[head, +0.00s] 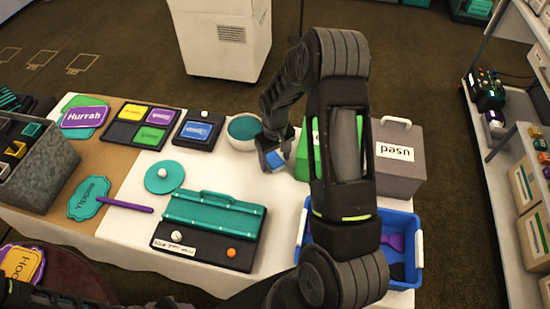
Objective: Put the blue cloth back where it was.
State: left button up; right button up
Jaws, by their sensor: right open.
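My right gripper (277,146) is above the table, just right of a white bowl with teal contents (244,128). It is open. A small blue piece (273,161) shows at its fingertips; it may be the blue cloth, but it is too small to be sure, and I cannot tell whether it touches the fingers. A blue labelled piece (198,131) lies in a small dark tray (187,143) left of the bowl. My left gripper is not in view.
A green box (304,155) and a grey lidded box (399,172) stand right of the gripper, partly behind my arm. A blue bin (405,219) sits at the front right.

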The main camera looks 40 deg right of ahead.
jog(key=shift+r, duration=0.1)
notch_tip(320, 180, up, 8)
jog(key=p, duration=0.5)
notch_tip(320, 180, up, 4)
send_over(275, 161)
jog(key=shift+b, duration=0.3)
